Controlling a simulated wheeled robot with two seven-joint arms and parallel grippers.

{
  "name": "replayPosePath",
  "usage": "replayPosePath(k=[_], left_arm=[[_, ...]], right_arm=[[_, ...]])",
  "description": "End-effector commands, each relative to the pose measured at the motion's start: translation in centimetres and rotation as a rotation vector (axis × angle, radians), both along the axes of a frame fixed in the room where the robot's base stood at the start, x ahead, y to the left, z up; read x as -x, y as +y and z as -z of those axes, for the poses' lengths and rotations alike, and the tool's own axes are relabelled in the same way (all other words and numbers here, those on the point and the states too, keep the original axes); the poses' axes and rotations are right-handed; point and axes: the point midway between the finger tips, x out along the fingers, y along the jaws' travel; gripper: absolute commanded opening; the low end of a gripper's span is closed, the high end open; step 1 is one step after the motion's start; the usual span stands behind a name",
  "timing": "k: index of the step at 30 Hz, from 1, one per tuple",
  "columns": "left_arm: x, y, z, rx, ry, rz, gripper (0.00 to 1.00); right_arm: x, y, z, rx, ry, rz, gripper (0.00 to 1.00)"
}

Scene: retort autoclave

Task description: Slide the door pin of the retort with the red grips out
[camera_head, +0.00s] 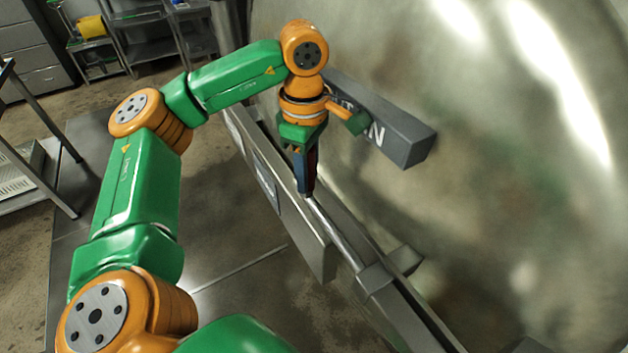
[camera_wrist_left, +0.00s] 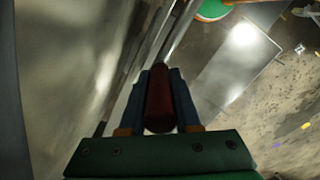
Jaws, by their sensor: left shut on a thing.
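The door pin (camera_head: 335,229) is a bright metal rod lying along the retort's door edge in the head view. It runs toward a grey bracket block (camera_head: 376,277) at the lower right. Its red grip (camera_wrist_left: 160,98) shows in the left wrist view between two dark blue fingers. My left gripper (camera_head: 307,186) is shut on this red grip, pointing down at the door edge. The fingers hide most of the grip in the head view. The retort door (camera_head: 500,160) is a large, shiny metal surface on the right. My right gripper is not in view.
A dark grey bar with white letters (camera_head: 405,150) sticks out from the door just right of my left wrist. A grey rail with a label plate (camera_head: 267,183) runs beside the pin. Metal shelving (camera_head: 140,35) stands at the back left.

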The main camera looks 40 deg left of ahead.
Motion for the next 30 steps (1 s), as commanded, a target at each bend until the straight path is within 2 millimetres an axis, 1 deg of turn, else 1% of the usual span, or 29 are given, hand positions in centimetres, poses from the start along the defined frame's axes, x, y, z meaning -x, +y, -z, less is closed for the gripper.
replayPosePath(k=[2, 10, 11, 12, 13, 14, 21, 23, 26, 28, 30], left_arm=[[-0.2, 0.5, -0.1, -0.006, -0.005, -0.008, 0.0], [-0.2, 0.5, -0.1, -0.006, -0.006, -0.008, 0.0], [-0.2, 0.5, -0.1, -0.006, -0.006, -0.008, 0.39], [-0.2, 0.5, -0.1, -0.006, -0.006, -0.008, 0.5], [-0.2, 0.5, -0.1, -0.006, -0.005, -0.007, 0.58], [-0.2, 0.5, -0.1, -0.006, -0.005, -0.007, 0.61], [-0.1, 0.5, 0.0, -0.005, -0.002, -0.005, 0.61], [-0.2, 0.5, -0.3, -0.006, -0.004, -0.006, 0.61], [-0.3, 0.5, -1.9, -0.004, -0.006, -0.007, 0.61], [-0.2, 0.6, -4.2, -0.004, -0.007, -0.007, 0.61], [-0.2, 0.6, -5.7, -0.004, -0.006, -0.007, 0.61]], right_arm=[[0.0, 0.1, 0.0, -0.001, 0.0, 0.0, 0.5], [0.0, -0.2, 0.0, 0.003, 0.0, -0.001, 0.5], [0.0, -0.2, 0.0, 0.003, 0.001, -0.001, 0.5], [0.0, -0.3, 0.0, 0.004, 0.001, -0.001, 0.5], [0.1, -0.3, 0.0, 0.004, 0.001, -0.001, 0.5], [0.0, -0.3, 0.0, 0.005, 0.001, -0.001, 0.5], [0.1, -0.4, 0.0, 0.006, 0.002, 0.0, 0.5], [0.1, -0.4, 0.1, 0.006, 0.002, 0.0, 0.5], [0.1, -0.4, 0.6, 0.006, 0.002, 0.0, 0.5], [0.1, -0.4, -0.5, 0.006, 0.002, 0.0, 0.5], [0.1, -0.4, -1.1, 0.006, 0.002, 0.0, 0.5]])
